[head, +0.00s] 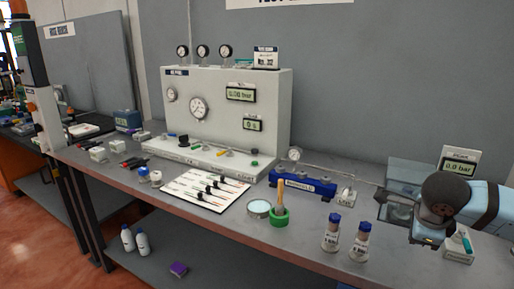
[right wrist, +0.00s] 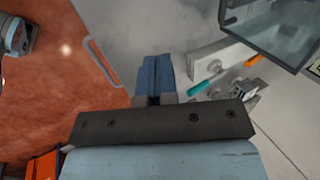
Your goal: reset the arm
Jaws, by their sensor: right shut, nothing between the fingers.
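My right arm (head: 485,205) comes in at the right edge of the head view, over the right end of the bench. In the right wrist view my right gripper (right wrist: 156,72) has its two blue fingers together with nothing between them. It hangs over the bench's front edge, with red floor to the left below. In the head view its fingers are hard to make out behind the dark wrist joint. My left gripper is not in view.
A clear box (head: 405,178) and a small block with a teal handle (head: 465,239) are close to my right arm. Two blue-capped bottles (head: 331,238) stand left of it. A blue manifold (head: 303,186) and grey test panel (head: 225,105) are further left.

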